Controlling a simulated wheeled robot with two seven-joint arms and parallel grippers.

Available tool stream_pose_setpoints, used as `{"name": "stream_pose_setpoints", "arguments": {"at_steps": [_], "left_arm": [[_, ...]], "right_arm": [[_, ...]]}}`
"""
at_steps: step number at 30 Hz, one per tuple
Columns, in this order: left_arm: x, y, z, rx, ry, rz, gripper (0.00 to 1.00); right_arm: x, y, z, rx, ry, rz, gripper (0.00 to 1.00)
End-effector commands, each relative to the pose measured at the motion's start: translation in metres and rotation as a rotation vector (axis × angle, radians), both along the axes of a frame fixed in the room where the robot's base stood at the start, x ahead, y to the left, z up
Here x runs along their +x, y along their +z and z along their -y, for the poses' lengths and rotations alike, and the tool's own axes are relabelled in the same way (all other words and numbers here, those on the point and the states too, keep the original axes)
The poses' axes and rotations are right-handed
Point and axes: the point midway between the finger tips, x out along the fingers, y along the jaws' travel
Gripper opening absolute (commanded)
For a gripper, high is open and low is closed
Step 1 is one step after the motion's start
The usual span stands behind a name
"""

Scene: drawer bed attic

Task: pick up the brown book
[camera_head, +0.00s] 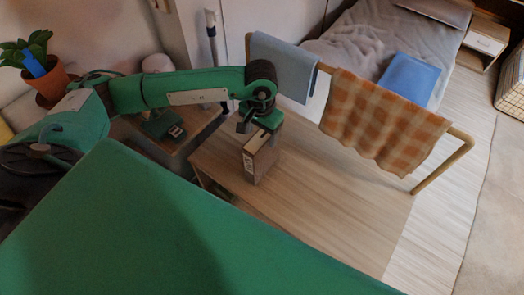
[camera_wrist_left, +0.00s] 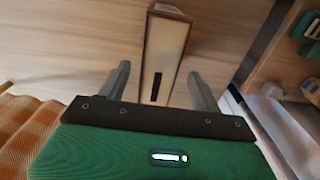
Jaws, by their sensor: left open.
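The brown book (camera_head: 262,160) stands upright on the wooden surface, with a pale narrow side and a dark mark on it. My left gripper (camera_head: 258,128) is directly above its top end, pointing down, and hides part of it. In the left wrist view the book (camera_wrist_left: 166,48) shows as a long narrow block reaching between the two fingers of the left gripper (camera_wrist_left: 159,72). The fingers are spread, with a gap on each side of the book. My right gripper is not in view.
A wooden rail holds a blue cloth (camera_head: 284,66) and an orange checked cloth (camera_head: 378,122) just right of the gripper. A small green object (camera_head: 166,126) lies on a stand at the left. A potted plant (camera_head: 48,80) is farther left. The wooden surface (camera_head: 330,205) right of the book is clear.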

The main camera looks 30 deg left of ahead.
Motion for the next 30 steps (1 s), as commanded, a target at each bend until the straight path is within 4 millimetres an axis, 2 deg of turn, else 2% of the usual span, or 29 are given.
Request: {"name": "stream_pose_setpoints", "arguments": {"at_steps": [3,9,14,20,30], "left_arm": [[-0.001,-0.008,0.001,0.001,0.002,-0.005,0.65],[0.000,-0.033,0.002,0.000,0.003,-0.004,0.65],[0.001,-0.045,0.002,0.000,0.002,-0.002,0.65],[0.001,-0.046,0.002,0.000,0.001,-0.001,0.65],[0.001,-0.045,0.002,0.001,0.001,-0.001,0.01]], "right_arm": [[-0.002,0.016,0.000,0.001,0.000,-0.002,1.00],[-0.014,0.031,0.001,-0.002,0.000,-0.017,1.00],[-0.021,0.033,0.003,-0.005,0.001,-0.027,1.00],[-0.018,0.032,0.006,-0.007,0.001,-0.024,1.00],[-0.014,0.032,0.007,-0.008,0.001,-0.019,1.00]]}}
